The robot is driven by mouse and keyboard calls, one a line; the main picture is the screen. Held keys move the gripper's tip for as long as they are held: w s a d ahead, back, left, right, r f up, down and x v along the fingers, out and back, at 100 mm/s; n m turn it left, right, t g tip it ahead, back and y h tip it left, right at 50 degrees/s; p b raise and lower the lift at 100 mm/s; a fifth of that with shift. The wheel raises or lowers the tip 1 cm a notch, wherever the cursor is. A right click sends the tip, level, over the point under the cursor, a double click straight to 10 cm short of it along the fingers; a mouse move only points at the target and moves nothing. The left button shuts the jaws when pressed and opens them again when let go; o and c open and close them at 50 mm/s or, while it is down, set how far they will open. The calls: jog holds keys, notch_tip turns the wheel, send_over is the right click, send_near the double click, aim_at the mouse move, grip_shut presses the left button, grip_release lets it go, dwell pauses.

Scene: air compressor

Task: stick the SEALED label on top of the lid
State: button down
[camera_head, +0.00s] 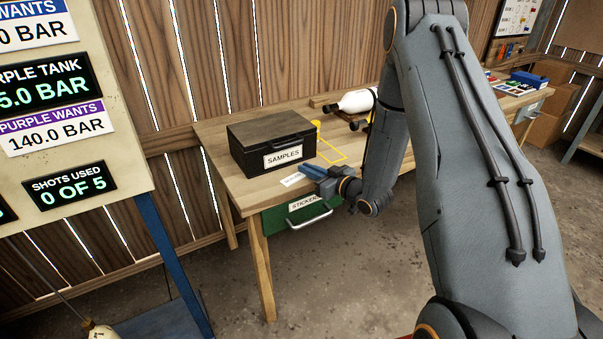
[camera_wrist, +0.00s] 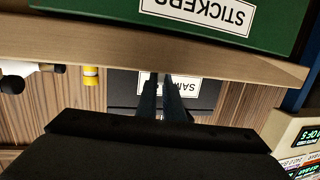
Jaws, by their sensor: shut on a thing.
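The black SAMPLES box (camera_head: 250,154) stands shut on the wooden table, its dark lid (camera_head: 268,128) bare on top. It also shows upside down in the wrist view (camera_wrist: 122,88). My gripper (camera_head: 304,171) is in front of the box's right front, below lid height, and is shut on a small white label (camera_head: 291,181). The label sticks out to the left of the fingers; its print is too small to read. In the wrist view my gripper (camera_wrist: 166,80) points at the box front and partly covers its SAMPLES plate. I cannot make out the held label there.
A green STICKERS drawer (camera_head: 295,217) is under the table's front edge. A yellow cylinder (camera_head: 316,130), a yellow outline (camera_head: 335,157) and a white bottle (camera_head: 355,101) are right of the box. A gauge panel (camera_head: 75,95) stands at the left.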

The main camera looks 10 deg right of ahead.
jog(key=shift+r, duration=0.1)
jog(key=r, duration=0.2)
jog(key=s+r+b, duration=0.1)
jog(key=r, duration=0.1)
jog(key=r+b, duration=0.1)
jog(key=r, duration=0.1)
jog(key=shift+s+d+r, duration=0.15)
jog(key=shift+d+r, duration=0.15)
jog(key=shift+r, duration=0.05)
jog(key=s+d+b, duration=0.1)
jog(key=s+d, duration=0.1)
jog(key=s, duration=0.7)
jog(key=s+d+b, duration=0.1)
jog(key=s+d, duration=0.2)
jog(key=s, duration=0.5)
jog(key=shift+s+d, duration=0.3)
jog(key=shift+s, duration=0.1)
jog(key=c, duration=2.4)
grip_release()
grip_shut()
